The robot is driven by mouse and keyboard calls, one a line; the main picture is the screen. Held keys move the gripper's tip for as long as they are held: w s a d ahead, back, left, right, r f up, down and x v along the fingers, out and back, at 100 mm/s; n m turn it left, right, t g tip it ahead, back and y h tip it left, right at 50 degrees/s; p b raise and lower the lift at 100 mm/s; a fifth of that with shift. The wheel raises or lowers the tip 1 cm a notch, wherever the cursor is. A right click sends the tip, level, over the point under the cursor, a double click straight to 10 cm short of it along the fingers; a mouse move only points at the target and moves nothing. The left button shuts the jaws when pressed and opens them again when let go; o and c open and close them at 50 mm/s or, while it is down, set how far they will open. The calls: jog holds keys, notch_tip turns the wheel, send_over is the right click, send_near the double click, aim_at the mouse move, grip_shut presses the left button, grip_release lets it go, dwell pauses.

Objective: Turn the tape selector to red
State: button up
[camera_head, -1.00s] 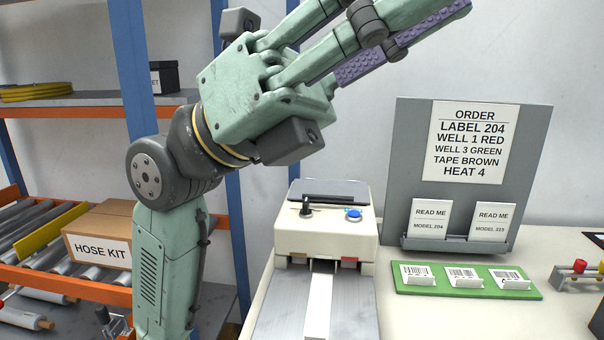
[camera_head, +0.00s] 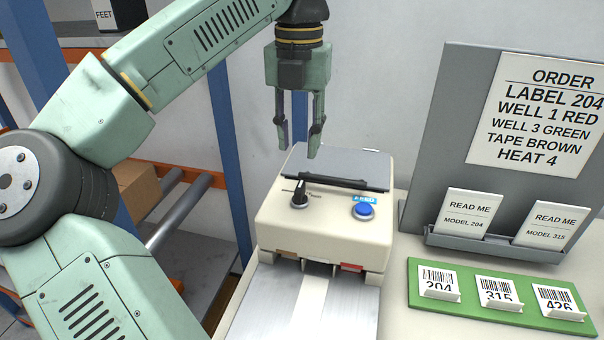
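The tape selector (camera_head: 299,194) is a black knob on the sloped top of the cream tape machine (camera_head: 325,225), left of a blue FEED button (camera_head: 364,211). Its raised grip stands roughly upright in the picture; its exact setting is too small to tell. My gripper (camera_head: 298,148) points down above the back of the machine, above the knob in the picture. Its two fingers are apart with nothing between them, clear of the knob.
A dark bar crosses the machine's top behind the knob. At right stand a grey board (camera_head: 440,140) with an order sheet reading TAPE BROWN, READ ME cards, and a green tray (camera_head: 422,303) of labels. A blue-post shelf (camera_head: 232,170) stands at left.

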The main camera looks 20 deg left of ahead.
aim_at(300, 185)
notch_tip(300, 185, down, 10)
jog(key=shift+d+r+p, duration=0.1)
jog(key=shift+r+p, duration=0.15)
jog(key=shift+p, duration=0.35)
jog(key=shift+c, duration=0.5)
grip_shut()
